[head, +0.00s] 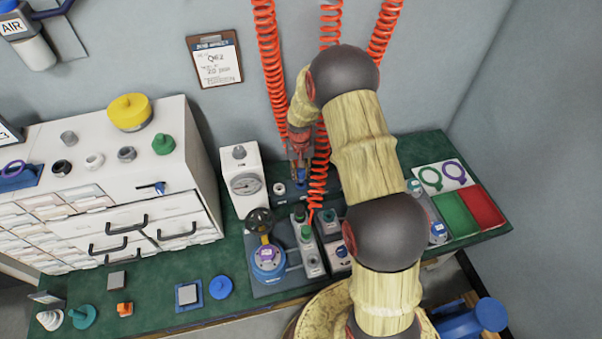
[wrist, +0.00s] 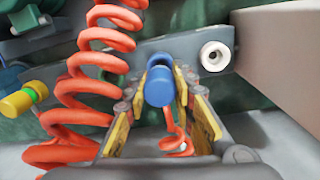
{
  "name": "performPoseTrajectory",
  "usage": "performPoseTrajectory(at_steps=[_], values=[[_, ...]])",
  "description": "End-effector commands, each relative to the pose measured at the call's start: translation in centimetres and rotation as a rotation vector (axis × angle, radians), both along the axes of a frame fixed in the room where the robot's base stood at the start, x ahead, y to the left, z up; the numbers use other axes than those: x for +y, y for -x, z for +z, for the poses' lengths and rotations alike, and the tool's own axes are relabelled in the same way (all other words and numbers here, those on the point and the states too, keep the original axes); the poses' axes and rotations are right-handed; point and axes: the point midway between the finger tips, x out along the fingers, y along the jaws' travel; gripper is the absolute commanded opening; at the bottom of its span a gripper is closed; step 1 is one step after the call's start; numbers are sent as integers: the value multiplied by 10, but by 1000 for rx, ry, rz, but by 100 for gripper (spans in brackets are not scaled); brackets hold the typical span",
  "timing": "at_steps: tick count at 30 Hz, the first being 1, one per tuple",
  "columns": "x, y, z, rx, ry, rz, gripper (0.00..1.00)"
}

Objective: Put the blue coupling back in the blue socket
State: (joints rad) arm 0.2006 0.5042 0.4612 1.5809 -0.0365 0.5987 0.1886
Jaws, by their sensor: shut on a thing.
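In the wrist view the blue coupling (wrist: 158,88) sits between the yellow-padded fingers of my gripper (wrist: 160,95), which is shut on it. A thin orange coiled hose (wrist: 172,125) trails from it. The blue socket (wrist: 165,61) shows just behind the coupling on a grey bar (wrist: 125,62); the coupling overlaps it in this view. I cannot tell whether they touch. In the head view my gripper (head: 300,158) is low at the back of the bench, with a bit of blue (head: 301,178) at its tips; the socket there is too small to make out.
A white socket (wrist: 214,56) is on the bar to the right. A thick red coiled hose (wrist: 90,105) hangs close at the left, beside a yellow coupling (wrist: 18,104). In the head view a white gauge box (head: 241,172) stands left of my gripper.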

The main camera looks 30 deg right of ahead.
Motion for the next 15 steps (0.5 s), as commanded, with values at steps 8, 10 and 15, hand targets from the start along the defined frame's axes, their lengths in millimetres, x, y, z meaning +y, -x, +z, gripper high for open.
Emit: performPoseTrajectory(at_steps=[8, 10, 15], values=[[0, 0, -1, 0, 0, 0, 0], [0, 0, -3, 0, 0, 0, 0], [0, 0, -6, 0, 0, 0, 0]])
